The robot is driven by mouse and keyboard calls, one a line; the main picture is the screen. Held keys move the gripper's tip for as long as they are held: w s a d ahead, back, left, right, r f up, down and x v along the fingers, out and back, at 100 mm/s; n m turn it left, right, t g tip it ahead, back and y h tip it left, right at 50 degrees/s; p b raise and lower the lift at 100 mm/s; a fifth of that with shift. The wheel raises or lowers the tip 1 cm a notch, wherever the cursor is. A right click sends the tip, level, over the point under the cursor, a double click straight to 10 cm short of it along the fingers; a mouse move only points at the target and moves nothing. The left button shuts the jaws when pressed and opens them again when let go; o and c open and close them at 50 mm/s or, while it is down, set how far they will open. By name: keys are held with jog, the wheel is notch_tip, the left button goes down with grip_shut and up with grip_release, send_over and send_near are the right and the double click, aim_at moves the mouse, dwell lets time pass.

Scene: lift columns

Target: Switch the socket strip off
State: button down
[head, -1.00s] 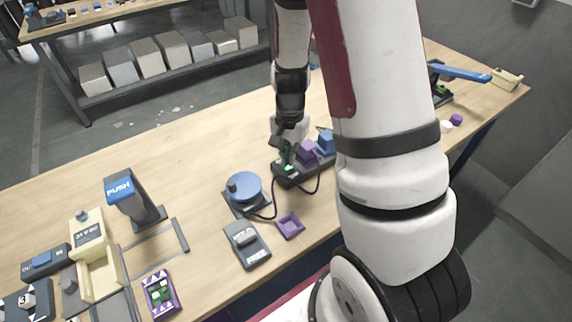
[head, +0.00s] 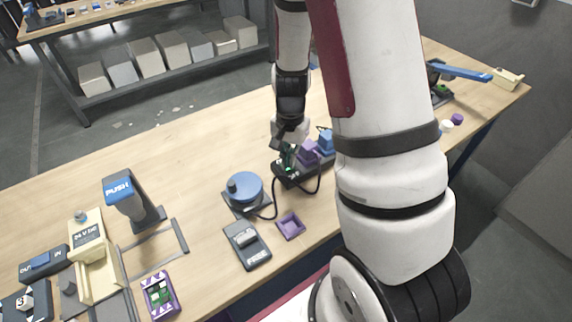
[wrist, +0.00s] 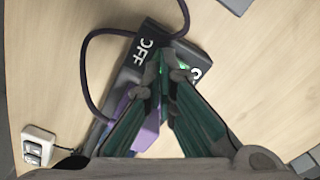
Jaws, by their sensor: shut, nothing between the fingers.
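The dark socket strip (head: 290,181) lies on the bench, with purple (head: 309,152) and blue (head: 326,140) plugs along it. Its left end has a green-lit switch (wrist: 161,69) beside white "OFF" lettering (wrist: 143,53) in the wrist view. My gripper (head: 287,163) points down at this end. In the wrist view my gripper (wrist: 165,58) has its fingertips together with nothing between them, over the switch. The fingers partly hide the switch, and I cannot tell whether they touch it. The purple plug (wrist: 146,128) is partly behind the fingers.
A black cord runs from the strip towards a blue round knob (head: 244,187). A grey pedal-like box (head: 246,246) and a purple tray (head: 291,226) are in front. A push post (head: 133,200) stands left. Bare bench lies behind the knob.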

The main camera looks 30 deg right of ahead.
jog(key=shift+f+b, duration=0.35)
jog(key=shift+f, duration=0.35)
dwell(0.3)
jog(key=shift+r+p, duration=2)
jog(key=shift+r, duration=1.55)
jog(key=shift+a+r, duration=0.1)
jog(key=shift+r, duration=0.15)
jog(key=s+a+r+n+t, duration=0.1)
jog(key=s+a+r+n, duration=0.2)
jog(key=r, duration=0.5)
jog(key=s+a+r+n+t, duration=0.2)
jog(key=s+a+r+n, duration=0.15)
jog(key=r, duration=0.35)
jog(key=s+a+r+n+t, duration=0.15)
jog(key=s+a+r, duration=0.25)
jog(key=r, duration=0.4)
jog(key=s+a+r+n+t, duration=0.1)
jog(key=s+r+n, duration=0.3)
jog(key=s, duration=0.3)
jog(key=shift+s+a, duration=0.3)
jog(key=shift+s, duration=0.05)
